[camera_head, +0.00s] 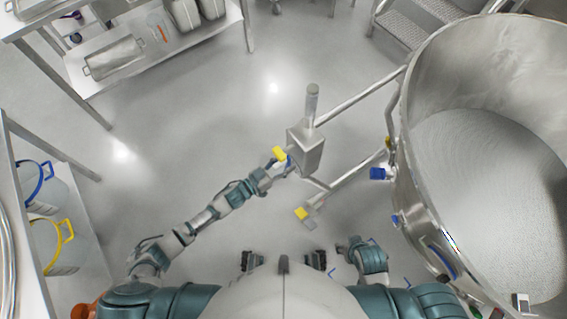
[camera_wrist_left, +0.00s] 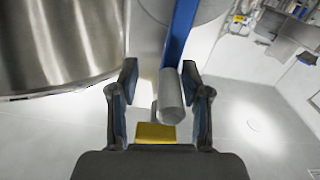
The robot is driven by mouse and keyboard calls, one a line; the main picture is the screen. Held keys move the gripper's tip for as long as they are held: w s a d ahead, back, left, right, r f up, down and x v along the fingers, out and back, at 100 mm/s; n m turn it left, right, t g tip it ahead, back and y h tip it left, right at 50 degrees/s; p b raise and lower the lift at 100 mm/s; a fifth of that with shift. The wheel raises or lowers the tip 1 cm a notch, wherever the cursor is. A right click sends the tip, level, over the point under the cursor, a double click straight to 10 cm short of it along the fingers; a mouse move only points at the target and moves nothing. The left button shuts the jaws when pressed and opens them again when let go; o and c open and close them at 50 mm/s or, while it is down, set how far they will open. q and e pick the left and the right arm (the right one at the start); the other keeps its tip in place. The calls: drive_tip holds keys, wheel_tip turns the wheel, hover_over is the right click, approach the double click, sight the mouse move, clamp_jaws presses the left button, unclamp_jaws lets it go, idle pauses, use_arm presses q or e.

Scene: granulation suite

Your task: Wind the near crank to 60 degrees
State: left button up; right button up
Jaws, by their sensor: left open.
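A metal box with an upright grey cylindrical grip (camera_head: 312,104) stands on the tubular frame left of the big steel bowl. My left gripper (camera_head: 284,168) is at this box's lower left side, by a yellow block (camera_head: 279,154) and a bit of blue. In the left wrist view, my left gripper (camera_wrist_left: 165,98) is open. A grey cylindrical handle (camera_wrist_left: 171,94) lies between its fingers, with a gap visible on each side. A blue bar (camera_wrist_left: 182,32) runs up behind the handle. I cannot tell the crank's angle. My right gripper does not show clearly.
The steel bowl (camera_head: 408,120) fills the right side, with steps (camera_head: 415,22) behind it. A shelf rack (camera_head: 165,62) stands at upper left, and another bench with blue and yellow handled containers at left. Open floor (camera_head: 190,130) lies between them.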

use_arm(q)
drive_tip(key=shift+a, duration=1.4)
drive_tip(key=c, duration=0.7)
drive_tip(key=shift+a, duration=0.1)
clamp_jaws()
drive_tip(key=shift+d+r, duration=0.15)
drive_tip(key=shift+d, duration=0.55)
drive_tip(key=shift+a, duration=0.1)
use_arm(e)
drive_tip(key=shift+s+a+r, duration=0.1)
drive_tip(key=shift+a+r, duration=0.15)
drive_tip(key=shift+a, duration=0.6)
